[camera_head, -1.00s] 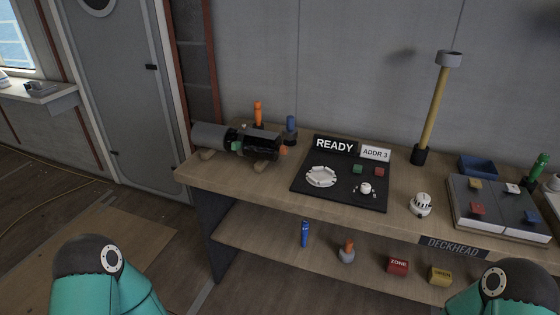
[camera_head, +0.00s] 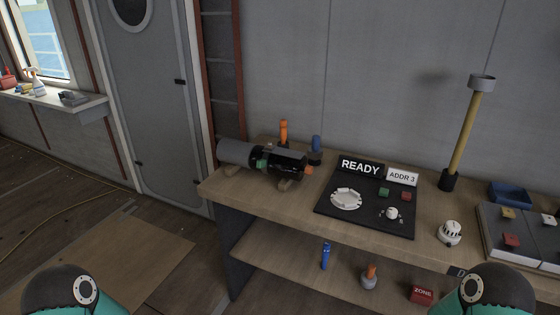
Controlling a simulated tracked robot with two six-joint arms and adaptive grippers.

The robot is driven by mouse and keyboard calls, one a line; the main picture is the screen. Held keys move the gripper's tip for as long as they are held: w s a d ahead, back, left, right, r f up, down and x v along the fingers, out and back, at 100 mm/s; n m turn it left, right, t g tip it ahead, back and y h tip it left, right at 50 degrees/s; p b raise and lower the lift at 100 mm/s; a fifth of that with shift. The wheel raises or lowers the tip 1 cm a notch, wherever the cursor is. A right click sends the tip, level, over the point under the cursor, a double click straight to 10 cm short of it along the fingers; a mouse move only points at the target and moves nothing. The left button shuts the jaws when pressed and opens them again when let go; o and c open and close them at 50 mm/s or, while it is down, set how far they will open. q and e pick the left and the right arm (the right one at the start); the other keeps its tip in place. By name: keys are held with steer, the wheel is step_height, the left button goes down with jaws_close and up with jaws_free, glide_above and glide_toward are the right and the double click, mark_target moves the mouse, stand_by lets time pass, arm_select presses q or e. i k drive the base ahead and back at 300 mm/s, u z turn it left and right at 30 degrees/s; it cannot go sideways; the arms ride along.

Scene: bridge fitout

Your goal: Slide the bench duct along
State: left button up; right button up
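The bench duct looks to be the grey cylinder (camera_head: 237,152) lying on its side at the left end of the wooden bench. Its right part is a black section (camera_head: 282,161) with a green piece and an orange end. It rests on small wooden chocks (camera_head: 286,184). Neither gripper is in view; only teal and black parts of my two arms show at the bottom corners. Nothing of mine touches the duct.
The bench top (camera_head: 290,204) is bare in front of the duct. An orange-handled tool (camera_head: 284,132) and a blue one (camera_head: 316,145) stand behind it. A black panel (camera_head: 365,223) with a white ring lies to the right. A lower shelf (camera_head: 300,265) holds small items.

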mark_target(289, 163)
steer(key=u, duration=0.15)
steer(key=i, duration=1.35)
steer(key=z, duration=0.15)
steer(key=k, duration=1.5)
steer(key=z, duration=0.35)
steer(key=i, duration=1)
steer(key=u, duration=0.1)
